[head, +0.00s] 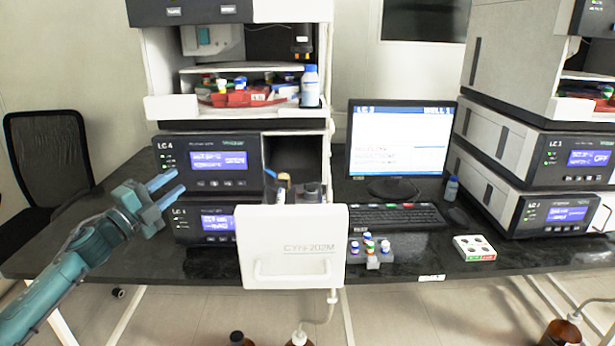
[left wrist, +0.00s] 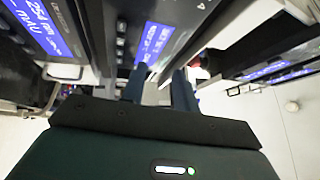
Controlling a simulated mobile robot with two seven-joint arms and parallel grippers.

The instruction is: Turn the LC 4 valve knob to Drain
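The LC 4 stack stands at the left of the bench, with an upper dark-fronted module (head: 207,184) marked LC 4. To its right is a dark open compartment (head: 297,157) above a lowered white door (head: 290,275) marked CYN-202M. Small parts (head: 284,180) show in the compartment mouth; the door hides its lower part. I cannot make out the valve knob or its setting for certain. My left gripper (head: 180,181) is open and empty, in front of the stack and left of the compartment. The left wrist view shows its two fingers (left wrist: 159,88) apart, near a lit display (left wrist: 152,42). My right gripper is not in view.
A monitor (head: 400,145) and keyboard (head: 396,217) stand right of the stack. Capped vials (head: 371,248) sit near the bench front. Another stack (head: 548,155) is at the right, and a chair (head: 50,150) at the left. The lowered door juts forward beside my left gripper.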

